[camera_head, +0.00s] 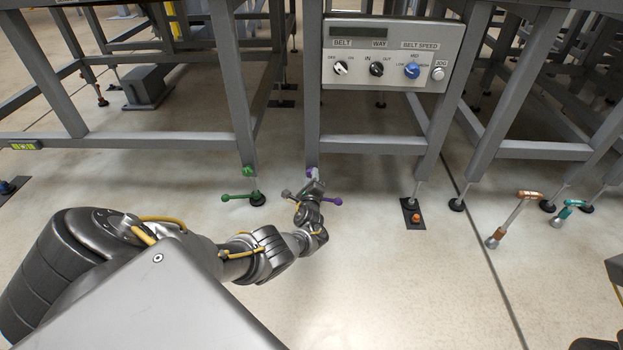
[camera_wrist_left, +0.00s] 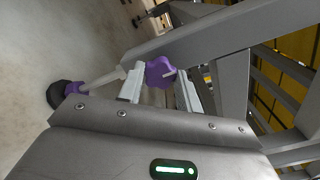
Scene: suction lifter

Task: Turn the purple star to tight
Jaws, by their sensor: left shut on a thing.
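The purple star (camera_wrist_left: 160,70) is a small lobed knob on the leg of the frame, low down where the leg meets its threaded spindle. In the head view only a bit of it (camera_head: 311,169) shows above my gripper. My left gripper (camera_head: 314,183) reaches the foot of that leg. In the left wrist view its two pale fingers (camera_wrist_left: 160,88) stand on either side of the star and are shut on it. The "tight" mark cannot be made out. My right gripper is not in view.
A control panel (camera_head: 392,55) hangs above.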

